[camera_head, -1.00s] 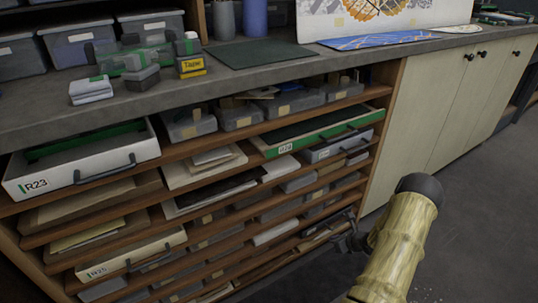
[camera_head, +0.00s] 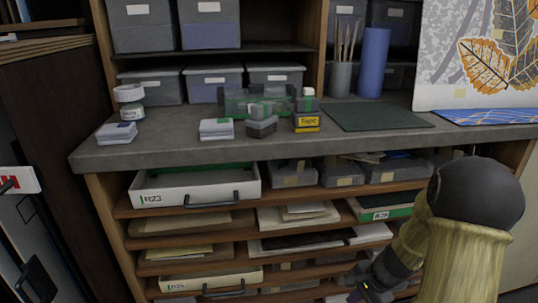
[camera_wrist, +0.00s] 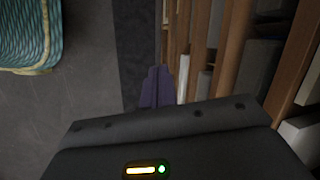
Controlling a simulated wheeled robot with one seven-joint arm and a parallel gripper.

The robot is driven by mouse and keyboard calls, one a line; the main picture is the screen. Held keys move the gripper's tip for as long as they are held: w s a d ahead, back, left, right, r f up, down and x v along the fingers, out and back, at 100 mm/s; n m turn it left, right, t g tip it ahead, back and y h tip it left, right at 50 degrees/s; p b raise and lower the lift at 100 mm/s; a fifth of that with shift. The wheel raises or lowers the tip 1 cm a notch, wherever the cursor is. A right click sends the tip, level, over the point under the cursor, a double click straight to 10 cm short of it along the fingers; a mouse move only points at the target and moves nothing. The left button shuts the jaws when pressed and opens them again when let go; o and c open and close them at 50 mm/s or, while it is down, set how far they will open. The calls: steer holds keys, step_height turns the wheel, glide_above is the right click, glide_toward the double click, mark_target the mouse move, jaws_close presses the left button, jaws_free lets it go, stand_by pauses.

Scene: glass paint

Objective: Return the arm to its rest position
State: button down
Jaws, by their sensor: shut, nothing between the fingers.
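My arm, with bamboo-patterned links and dark joints, is folded at the lower right in the head view. My gripper (camera_head: 366,287) is low in front of the shelf unit (camera_head: 205,238), partly cut by the bottom edge. In the wrist view the two dark purple fingers of my gripper (camera_wrist: 156,88) lie together, shut and empty. They point along the base of the shelf unit, with the wooden shelf edges to the right and grey floor to the left.
The grey worktop (camera_head: 390,143) carries a yellow tape box (camera_head: 306,122), a green cutting mat (camera_head: 378,117) and white card stacks (camera_head: 216,130). Tray R23 (camera_head: 195,187) sticks out of the shelves. A patterned teal object (camera_wrist: 28,35) lies on the floor, clear of the fingers.

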steer(key=s+a+r+n+h+p, duration=0.1)
steer(key=s+a+r+n+h, duration=0.3)
steer(key=s+a+r+n, duration=0.6)
step_height(320, 180, up, 39)
steer(key=d+n+p, duration=0.2)
steer(key=n+p, duration=0.1)
steer(key=p, duration=3.5)
steer(key=shift+d, duration=0.25)
